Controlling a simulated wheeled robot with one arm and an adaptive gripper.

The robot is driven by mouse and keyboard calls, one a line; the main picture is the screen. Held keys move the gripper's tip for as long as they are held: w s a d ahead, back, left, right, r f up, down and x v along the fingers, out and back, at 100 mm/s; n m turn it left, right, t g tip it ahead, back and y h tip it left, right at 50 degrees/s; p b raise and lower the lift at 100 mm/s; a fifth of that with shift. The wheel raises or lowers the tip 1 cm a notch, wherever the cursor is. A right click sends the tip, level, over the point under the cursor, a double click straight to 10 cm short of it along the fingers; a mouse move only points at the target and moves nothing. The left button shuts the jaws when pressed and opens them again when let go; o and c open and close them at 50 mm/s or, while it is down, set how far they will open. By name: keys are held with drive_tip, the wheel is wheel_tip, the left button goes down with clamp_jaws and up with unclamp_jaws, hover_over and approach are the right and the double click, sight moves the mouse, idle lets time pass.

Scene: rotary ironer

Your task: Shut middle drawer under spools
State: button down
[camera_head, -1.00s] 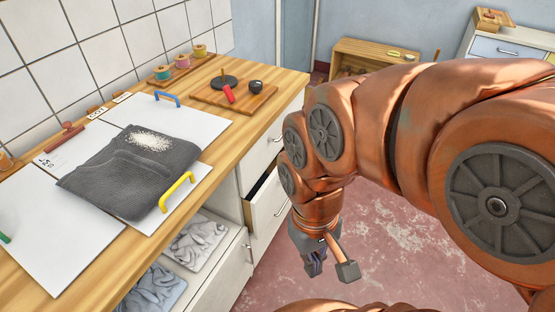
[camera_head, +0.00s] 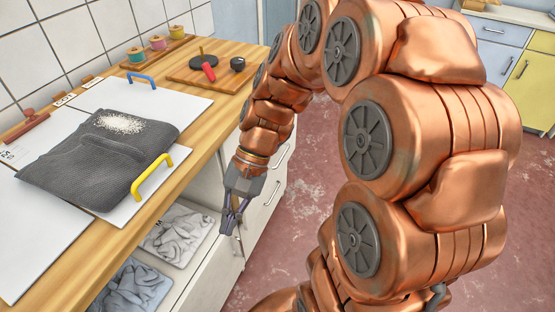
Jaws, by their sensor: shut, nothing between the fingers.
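The spools (camera_head: 157,43) stand on a wooden rack at the back of the counter. Below the counter's right end is a column of white drawers. One drawer front (camera_head: 266,205) with a metal handle shows just right of my gripper; its upper and left parts are hidden by my arm, so how far it stands out is unclear. My gripper (camera_head: 231,228) is shut and empty, pointing down in front of the cabinet, left of that drawer front. I cannot tell whether it touches anything.
A wide open drawer (camera_head: 213,274) with grey cloths (camera_head: 178,234) stands out below the gripper's left side. The counter (camera_head: 215,105) bears white boards, a dark folded cloth (camera_head: 98,160) and a yellow handle (camera_head: 152,177). Red floor (camera_head: 320,190) is free to the right.

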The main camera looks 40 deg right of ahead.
drive_tip(key=w+d+f+m+t+y+b, duration=0.35)
drive_tip(key=w+d+f+m, duration=0.2)
drive_tip(key=w+d, duration=0.2)
drive_tip(key=w+d+f+m+t+y+b, duration=0.3)
drive_tip(key=w+d+f+m+t+b, duration=0.15)
drive_tip(key=w+d+m, duration=0.35)
drive_tip(key=w+d+f+m+t+h+b, duration=0.15)
drive_tip(key=d+f+m+t+b, duration=0.3)
drive_tip(key=d, duration=0.75)
drive_tip(key=d+f+m+t+h+b, duration=0.2)
drive_tip(key=d+f+m+t+h, duration=0.15)
drive_tip(key=d+f+t, duration=0.6)
drive_tip(key=w+a+r+g+b, duration=0.1)
drive_tip(key=w+a+g, duration=0.3)
drive_tip(key=w, duration=0.8)
drive_tip(key=shift+a+r+m+b, duration=0.3)
drive_tip(key=shift+r+m+b, duration=0.1)
drive_tip(key=shift+b, duration=0.3)
drive_tip(key=shift+y, duration=0.25)
